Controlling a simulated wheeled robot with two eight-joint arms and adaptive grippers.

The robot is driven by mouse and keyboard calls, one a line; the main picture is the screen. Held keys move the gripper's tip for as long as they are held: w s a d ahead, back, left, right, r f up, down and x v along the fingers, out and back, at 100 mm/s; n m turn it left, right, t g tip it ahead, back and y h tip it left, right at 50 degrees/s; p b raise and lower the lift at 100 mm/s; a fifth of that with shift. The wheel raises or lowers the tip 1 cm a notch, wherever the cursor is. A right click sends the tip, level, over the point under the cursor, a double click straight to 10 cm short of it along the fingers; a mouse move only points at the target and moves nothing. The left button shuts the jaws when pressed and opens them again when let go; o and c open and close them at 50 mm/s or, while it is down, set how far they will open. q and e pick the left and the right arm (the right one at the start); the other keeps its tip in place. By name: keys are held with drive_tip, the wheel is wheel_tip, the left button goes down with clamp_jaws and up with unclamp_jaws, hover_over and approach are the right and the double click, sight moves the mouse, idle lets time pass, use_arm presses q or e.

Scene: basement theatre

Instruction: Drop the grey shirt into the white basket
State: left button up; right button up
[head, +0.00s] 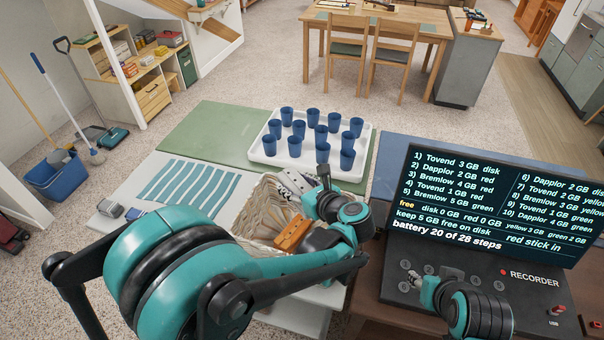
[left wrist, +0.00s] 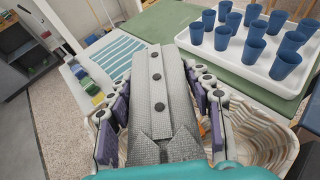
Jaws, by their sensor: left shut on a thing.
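The grey shirt (left wrist: 160,95), folded and with dark buttons, is between the fingers of my left gripper (left wrist: 157,110) in the left wrist view. In the head view the left gripper (head: 308,190) is over the white basket (head: 250,208), and the shirt is mostly hidden there. The woven basket's pale wall also shows in the left wrist view (left wrist: 250,138), below and around the gripper. I cannot tell whether the shirt touches the basket. My right gripper (head: 414,279) is in front of the recorder panel; its fingers are too small to read.
An orange item (head: 292,233) lies in the basket. A white tray (head: 262,153) of several blue cups stands behind it on a green mat (head: 200,130). A striped cloth (head: 190,187) lies at left. The recorder screen (head: 480,205) stands at right.

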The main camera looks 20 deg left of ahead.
use_arm(q)
drive_tip(key=shift+f+b, duration=0.3)
drive_tip(key=shift+f, duration=0.25)
wheel_tip(320, 180, down, 5)
drive_tip(key=b, duration=0.3)
drive_tip(key=shift+r, duration=0.15)
drive_tip(key=o, duration=1.3)
drive_tip(key=shift+c, duration=0.2)
drive_tip(key=shift+s+d+r, duration=0.1)
drive_tip(key=v, duration=1.1)
drive_tip(key=shift+s+d, duration=0.25)
drive_tip(key=shift+s, duration=0.05)
